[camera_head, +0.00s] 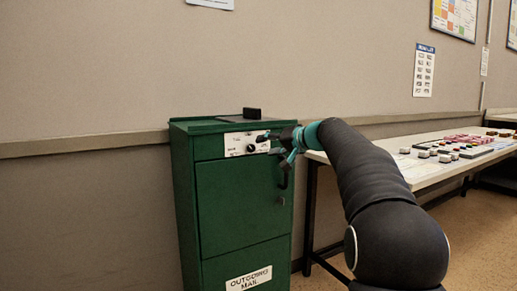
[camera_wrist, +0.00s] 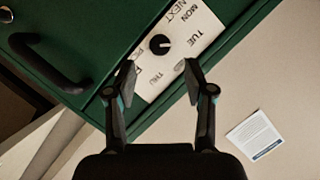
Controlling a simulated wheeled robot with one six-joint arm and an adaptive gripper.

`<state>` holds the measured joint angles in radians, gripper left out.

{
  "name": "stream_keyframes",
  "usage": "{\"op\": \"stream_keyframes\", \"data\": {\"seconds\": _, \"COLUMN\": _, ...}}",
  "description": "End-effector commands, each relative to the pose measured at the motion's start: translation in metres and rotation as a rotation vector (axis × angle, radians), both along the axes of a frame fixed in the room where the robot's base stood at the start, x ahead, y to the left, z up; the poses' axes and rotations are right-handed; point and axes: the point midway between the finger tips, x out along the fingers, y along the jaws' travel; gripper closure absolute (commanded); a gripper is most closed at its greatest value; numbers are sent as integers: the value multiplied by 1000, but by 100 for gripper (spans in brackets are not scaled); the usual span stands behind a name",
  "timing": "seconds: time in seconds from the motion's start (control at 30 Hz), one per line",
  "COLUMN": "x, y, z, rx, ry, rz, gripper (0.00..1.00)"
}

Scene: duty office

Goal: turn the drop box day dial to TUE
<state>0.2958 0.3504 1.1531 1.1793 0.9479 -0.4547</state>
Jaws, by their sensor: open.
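The green drop box (camera_head: 236,205) stands against the wall, with a white dial plate (camera_head: 238,144) near the top of its front. The small round black day dial (camera_head: 251,148) sits on that plate. In the wrist view the dial (camera_wrist: 160,44) shows close, with MON, TUE and THU legible around it and other labels partly hidden. A pale mark shows on the dial, but I cannot tell which day it points at. My gripper (camera_wrist: 159,74) is open and empty, its fingers apart, short of the dial. In the head view my gripper (camera_head: 276,149) is in front of the plate's right end.
A black door handle (camera_wrist: 48,62) sticks out of the box near my gripper. A black block (camera_head: 252,113) is on the box top. A long table (camera_head: 425,172) with several small items stands to the right. A paper sheet (camera_wrist: 254,135) is on the wall.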

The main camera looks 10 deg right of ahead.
Motion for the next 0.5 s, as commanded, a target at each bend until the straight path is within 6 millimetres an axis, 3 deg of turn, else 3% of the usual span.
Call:
{"op": "stream_keyframes", "data": {"seconds": 0.2, "x": -31, "y": -21, "z": 10, "rx": -1, "ry": 0, "rz": -2, "gripper": 47}}
{"op": "stream_keyframes", "data": {"seconds": 0.5, "x": -45, "y": -31, "z": 15, "rx": 0, "ry": 1, "rz": 1, "gripper": 47}}
